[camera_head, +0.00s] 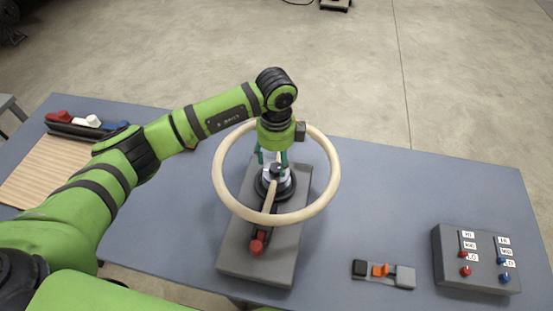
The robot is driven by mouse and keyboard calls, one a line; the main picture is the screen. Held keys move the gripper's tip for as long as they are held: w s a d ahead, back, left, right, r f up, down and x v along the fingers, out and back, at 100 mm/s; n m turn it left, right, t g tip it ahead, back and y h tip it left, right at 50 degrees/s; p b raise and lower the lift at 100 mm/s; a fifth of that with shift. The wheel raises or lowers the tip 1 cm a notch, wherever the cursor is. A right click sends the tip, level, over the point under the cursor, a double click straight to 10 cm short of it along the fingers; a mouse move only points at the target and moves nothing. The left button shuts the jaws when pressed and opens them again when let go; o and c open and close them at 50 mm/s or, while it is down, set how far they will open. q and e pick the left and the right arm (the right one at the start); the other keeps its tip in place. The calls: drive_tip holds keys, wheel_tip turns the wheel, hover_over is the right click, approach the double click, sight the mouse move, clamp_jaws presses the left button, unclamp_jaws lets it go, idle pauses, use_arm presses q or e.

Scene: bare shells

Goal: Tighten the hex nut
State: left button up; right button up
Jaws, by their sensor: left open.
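My left gripper (273,163) points down from above at a dark, round fitting (262,190) on a grey base plate (240,254). Its teal fingers are open and stand on either side of a small metallic part (269,179) on top of the fitting, which seems to be the hex nut. The gripper hides much of it, and I cannot tell whether the fingers touch it. A cream ring wheel (325,190) surrounds the fitting, and the gripper covers part of its far rim. My right gripper is not in view.
A red-knobbed lever (257,244) lies at the near end of the plate. A small switch strip (384,274) and a grey control box (476,260) stand to the right. A wooden board (42,172) and coloured-block rack (87,126) are left. The table's back right (430,190) is clear.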

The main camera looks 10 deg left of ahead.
sight(276, 167)
use_arm(q)
drive_tip(key=shift+f+p, duration=0.35)
drive_tip(key=shift+f, duration=1.2)
drive_tip(key=c, duration=1.1)
drive_tip(key=shift+f+m+b, duration=0.2)
drive_tip(key=shift+m+b, duration=0.9)
drive_tip(key=shift+b, duration=0.1)
drive_tip(key=shift+c, duration=0.2)
drive_tip(key=shift+r+m, duration=0.2)
drive_tip(key=shift+m, duration=0.3)
drive_tip(key=o, duration=1.1)
drive_tip(key=shift+o, duration=0.2)
drive_tip(key=shift+r, duration=0.1)
wheel_tip(276, 167, up, 12)
